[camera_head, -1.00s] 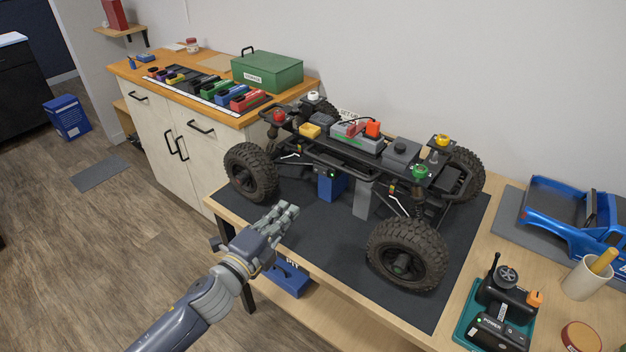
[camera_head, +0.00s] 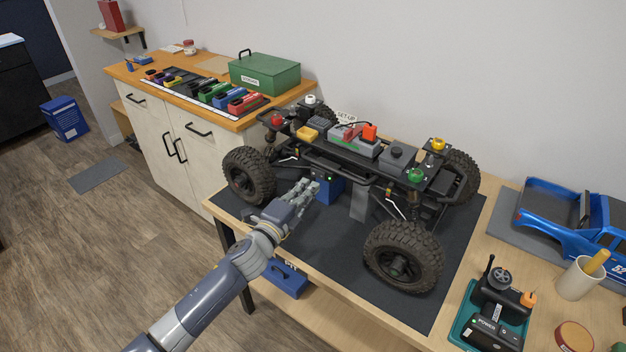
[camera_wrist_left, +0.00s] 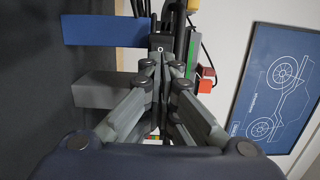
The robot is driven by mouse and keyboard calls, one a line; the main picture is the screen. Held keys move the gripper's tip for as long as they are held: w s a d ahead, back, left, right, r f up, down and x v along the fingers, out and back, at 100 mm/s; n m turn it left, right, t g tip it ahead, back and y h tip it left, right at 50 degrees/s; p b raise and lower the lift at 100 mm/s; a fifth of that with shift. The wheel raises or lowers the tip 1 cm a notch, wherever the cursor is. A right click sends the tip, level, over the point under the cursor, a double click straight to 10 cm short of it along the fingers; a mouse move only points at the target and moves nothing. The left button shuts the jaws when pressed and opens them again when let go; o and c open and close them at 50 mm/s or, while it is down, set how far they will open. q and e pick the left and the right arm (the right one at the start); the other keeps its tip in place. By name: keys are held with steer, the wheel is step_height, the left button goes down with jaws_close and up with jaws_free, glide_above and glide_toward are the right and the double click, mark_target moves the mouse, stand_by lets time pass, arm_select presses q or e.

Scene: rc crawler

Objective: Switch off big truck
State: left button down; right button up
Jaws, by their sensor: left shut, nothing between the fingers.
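The big truck (camera_head: 345,165) is a bare crawler chassis with large black tyres, standing on a dark mat. Its top deck carries a grey box with a red-orange part (camera_head: 369,132), a dark grey box and coloured knobs. A small green light (camera_head: 329,178) glows on its near side, above a blue block (camera_head: 330,190) under the chassis. My left gripper (camera_head: 312,187) is shut and empty, beside that near side and pointing at the light. In the left wrist view the shut fingertips (camera_wrist_left: 166,62) are just below a dark part marked "O" (camera_wrist_left: 160,48); contact cannot be told. My right gripper is not in view.
The dark mat (camera_head: 240,207) has free room in front of the chassis. A controller in a teal tray (camera_head: 465,318), a cup (camera_head: 578,280) and a blue truck body (camera_head: 570,225) stand at the right. A green box (camera_head: 265,73) is on the back cabinet.

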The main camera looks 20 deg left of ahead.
mark_target(319, 175)
arm_select(q)
steer(key=shift+x, duration=1.7)
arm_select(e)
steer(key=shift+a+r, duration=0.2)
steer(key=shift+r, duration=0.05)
